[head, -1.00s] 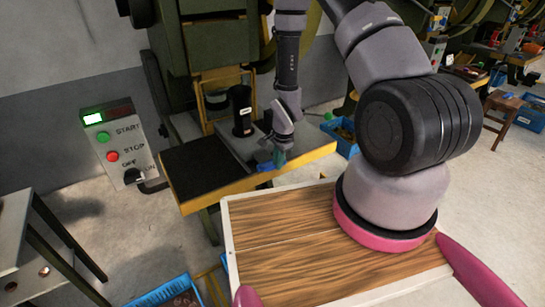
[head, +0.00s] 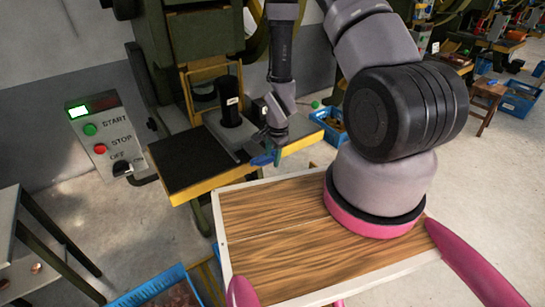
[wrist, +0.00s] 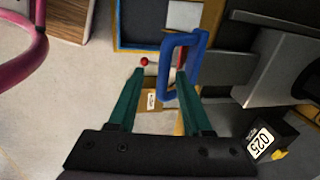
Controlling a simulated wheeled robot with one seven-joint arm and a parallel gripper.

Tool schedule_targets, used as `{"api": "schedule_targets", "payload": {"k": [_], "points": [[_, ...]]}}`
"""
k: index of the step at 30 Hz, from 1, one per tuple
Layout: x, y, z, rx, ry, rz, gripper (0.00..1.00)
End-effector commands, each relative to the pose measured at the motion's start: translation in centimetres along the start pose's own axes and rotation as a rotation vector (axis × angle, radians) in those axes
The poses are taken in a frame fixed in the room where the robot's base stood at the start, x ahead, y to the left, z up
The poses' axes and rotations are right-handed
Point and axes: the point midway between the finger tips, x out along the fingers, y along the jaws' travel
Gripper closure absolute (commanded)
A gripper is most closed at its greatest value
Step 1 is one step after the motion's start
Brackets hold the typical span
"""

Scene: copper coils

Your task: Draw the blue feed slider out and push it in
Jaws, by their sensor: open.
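The blue feed slider (head: 262,160) shows as a small blue piece at the front edge of the press table. In the wrist view its handle is a blue open loop (wrist: 166,72). My gripper (head: 275,156) is at the slider, just to its right in the head view. In the wrist view my gripper (wrist: 160,74) has its two green fingers apart. One bar of the loop shows between the fingertips, and the right fingertip overlaps the loop's opening. I cannot tell whether either finger touches the handle.
The press table (head: 190,160) has a black mat and yellow edge, with a black cylinder (head: 231,105) on it. A control box (head: 105,135) stands left. A blue crate (head: 330,122) lies right of the table. A red ball (wrist: 144,61) is near the left fingertip.

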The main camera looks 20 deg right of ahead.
Motion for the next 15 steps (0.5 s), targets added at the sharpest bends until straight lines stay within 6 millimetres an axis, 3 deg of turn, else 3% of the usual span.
{"api": "schedule_targets", "payload": {"k": [5,15], "points": [[-2.2,-0.2,0.0,0.000,0.000,-0.004,0.50],[-8.4,0.0,-0.1,0.001,0.001,-0.003,0.50]]}}
